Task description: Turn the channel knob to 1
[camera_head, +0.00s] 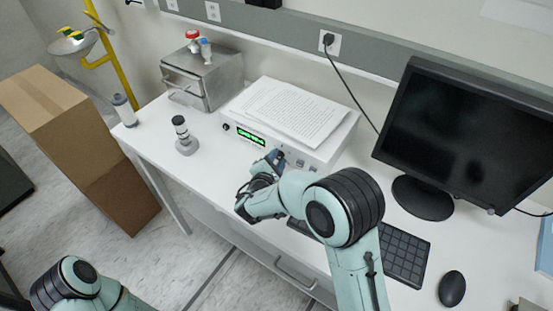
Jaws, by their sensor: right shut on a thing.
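The white controller box (239,109) stands on the white bench with a stack of printed paper on top. Its front has a lit green display (250,136) and a small dark knob (226,127) at its left end. My right gripper (273,160) is at the front panel, right of the display, shut on a part there. The gripper hides that part, so I cannot see which knob it is or where it points. My left arm (78,285) shows at the bottom left, and its gripper is out of the frame.
A metal box (206,82) with red-capped and blue-capped items on it stands left of the controller. A small gauge (186,141) and a bottle (124,111) stand near the bench's left end. A monitor (465,135), keyboard (404,256) and mouse (452,288) occupy the right.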

